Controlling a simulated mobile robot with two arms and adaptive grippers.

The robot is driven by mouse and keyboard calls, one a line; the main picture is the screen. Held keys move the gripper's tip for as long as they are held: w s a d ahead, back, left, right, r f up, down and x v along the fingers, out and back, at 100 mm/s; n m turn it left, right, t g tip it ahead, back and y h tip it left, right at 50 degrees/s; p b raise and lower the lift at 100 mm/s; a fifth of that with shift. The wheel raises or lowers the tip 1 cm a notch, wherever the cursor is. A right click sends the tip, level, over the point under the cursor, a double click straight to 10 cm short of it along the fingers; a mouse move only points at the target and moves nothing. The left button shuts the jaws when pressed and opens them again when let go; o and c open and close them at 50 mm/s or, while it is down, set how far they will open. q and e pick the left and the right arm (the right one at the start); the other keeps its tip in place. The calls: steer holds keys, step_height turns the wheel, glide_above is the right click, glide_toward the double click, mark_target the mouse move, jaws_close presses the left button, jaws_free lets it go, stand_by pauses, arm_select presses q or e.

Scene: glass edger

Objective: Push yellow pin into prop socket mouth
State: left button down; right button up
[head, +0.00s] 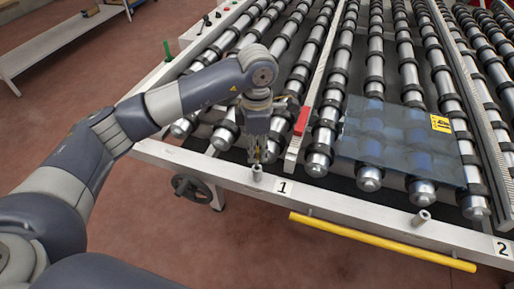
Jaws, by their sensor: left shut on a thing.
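My left gripper (259,153) points down over the front rail of the roller table. It is shut on the yellow pin (257,159), of which only a small bit shows between the fingertips. The rest of the pin is hidden by the fingers. Just below is a short grey prop socket (257,174) on the white front rail (330,200), left of the label "1" (284,188). The pin is right above or at the socket mouth; I cannot tell whether it has entered. A second grey socket (422,216) stands farther right. My right gripper is not in view.
A dark glass pane (385,150) with a yellow label (440,124) lies on the rollers. A red block (302,121) sits on the divider near my gripper. A yellow bar (380,241) runs along the rail's front. A handwheel (190,187) hangs below left.

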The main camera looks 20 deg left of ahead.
mark_target(257, 160)
arm_select(q)
steer(key=shift+f+b, duration=2.1)
steer(key=shift+f, duration=0.1)
steer(key=c, duration=1.4)
jaws_free()
steer(key=shift+r, duration=0.2)
step_height(257, 160, up, 12)
steer(key=shift+f, duration=0.2)
steer(key=shift+f, duration=0.1)
